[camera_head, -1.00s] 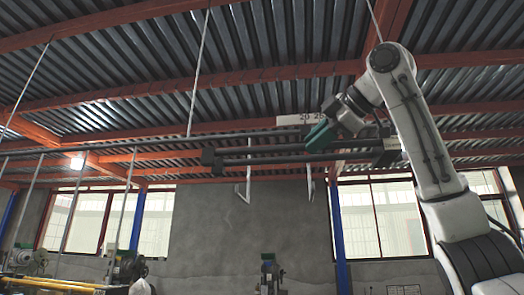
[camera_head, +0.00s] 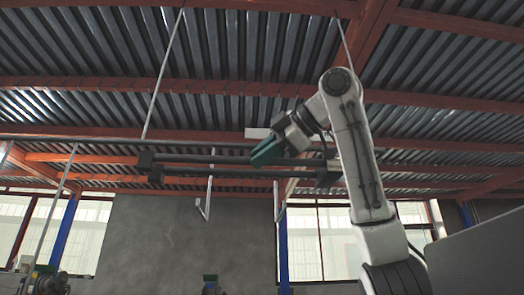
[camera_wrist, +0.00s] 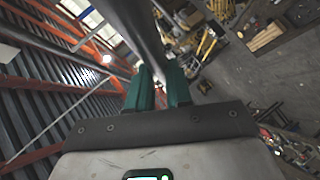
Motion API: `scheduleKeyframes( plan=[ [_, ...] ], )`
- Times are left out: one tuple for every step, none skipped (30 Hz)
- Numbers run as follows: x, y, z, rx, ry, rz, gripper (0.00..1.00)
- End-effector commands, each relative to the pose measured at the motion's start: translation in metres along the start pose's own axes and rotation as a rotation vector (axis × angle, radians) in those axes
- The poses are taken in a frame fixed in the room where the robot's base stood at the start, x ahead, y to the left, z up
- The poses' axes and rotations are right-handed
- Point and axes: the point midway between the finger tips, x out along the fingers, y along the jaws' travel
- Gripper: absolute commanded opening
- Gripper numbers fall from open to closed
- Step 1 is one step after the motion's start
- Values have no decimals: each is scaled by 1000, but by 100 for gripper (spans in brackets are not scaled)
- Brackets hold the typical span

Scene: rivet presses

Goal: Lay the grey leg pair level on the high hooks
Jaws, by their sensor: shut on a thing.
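The grey leg pair (camera_head: 225,173) is two long dark grey parallel bars with dark blocks at the ends. It is held high and looks nearly level in the head view. My gripper (camera_head: 268,153), with teal fingers, is shut on the pair right of its middle. In the wrist view, a dark grey bar (camera_wrist: 137,25) runs up and away from between the fingers (camera_wrist: 160,90). Two pale hooks, left (camera_head: 206,208) and right (camera_head: 280,208), hang behind, their bent lower ends below the bars in the picture. The depth gap to them is unclear.
A long thin rail (camera_head: 70,141) runs across at the bars' height, with a pale plate (camera_head: 257,133) near my gripper. Thin pale rods (camera_head: 163,75) slope down from the red-beamed roof. A grey panel (camera_head: 480,255) stands at lower right.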

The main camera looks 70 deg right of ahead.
Motion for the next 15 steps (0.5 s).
scheduleKeyframes(
  plan=[
    [2,3,2,1,1,1,0],
    [4,4,3,1,1,1,0],
    [6,5,5,0,1,1,0],
    [7,5,7,0,1,1,0],
    [9,6,9,0,1,1,0],
    [11,7,11,0,1,0,0],
    [13,7,12,0,1,1,0],
    [14,8,14,0,1,1,0],
    [16,9,16,0,1,1,0],
    [18,10,18,0,1,2,0],
    [20,10,20,0,1,2,0],
    [22,11,22,0,1,2,0],
    [24,12,23,1,1,2,0],
    [25,13,25,1,2,1,0],
    [27,14,27,0,2,1,0]
  ],
)
